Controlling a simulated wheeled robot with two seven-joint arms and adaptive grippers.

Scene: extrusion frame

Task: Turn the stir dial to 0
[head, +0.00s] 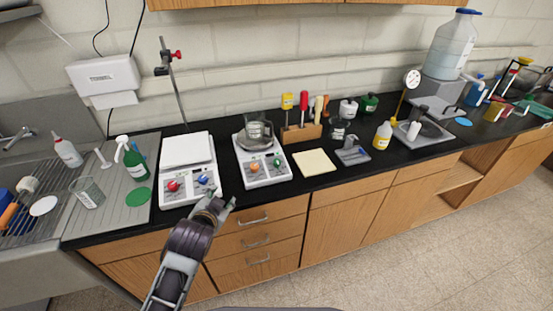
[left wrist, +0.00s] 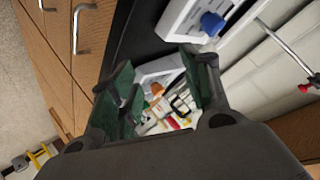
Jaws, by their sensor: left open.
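Two white stirrer units stand on the black counter. The left unit (head: 187,152) has a flat white plate, a red dial (head: 174,185) and a blue dial (head: 203,179) on its front. The right unit (head: 262,160) carries a glass beaker (head: 256,130) and has an orange dial (head: 255,168) and a green dial (head: 277,163). I cannot read which is the stir dial. My left gripper (head: 222,203) is open and empty, just in front of the counter edge near the blue dial. In the left wrist view, the blue dial (left wrist: 212,24) lies beside the fingers and the orange dial (left wrist: 157,89) shows between them.
A stand with a red clamp (head: 176,55) rises behind the left unit. A yellow pad (head: 314,162) lies right of the units. Drawers with handles (head: 253,220) sit below the counter edge.

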